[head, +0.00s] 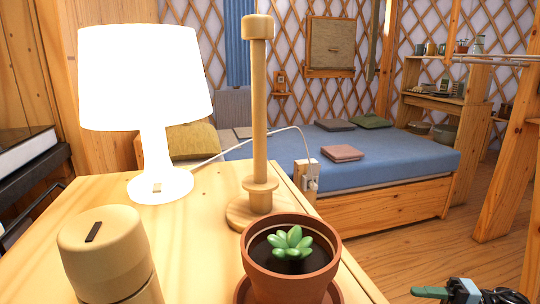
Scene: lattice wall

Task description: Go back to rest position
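What looks like my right gripper (445,293) shows at the bottom right corner, with a green pointed tip and dark parts behind it. It is low, over the wooden floor and right of the table, apart from the objects there. Its fingers cannot be told apart, and nothing is clearly seen in them. My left gripper is not in view.
A wooden table (210,235) is close in front. It bears a lit white lamp (145,85), a wooden stand (259,120), a potted succulent (290,270) and a slotted wooden cylinder (105,265). A blue bed (390,155) stands beyond. Floor (410,245) at right is clear.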

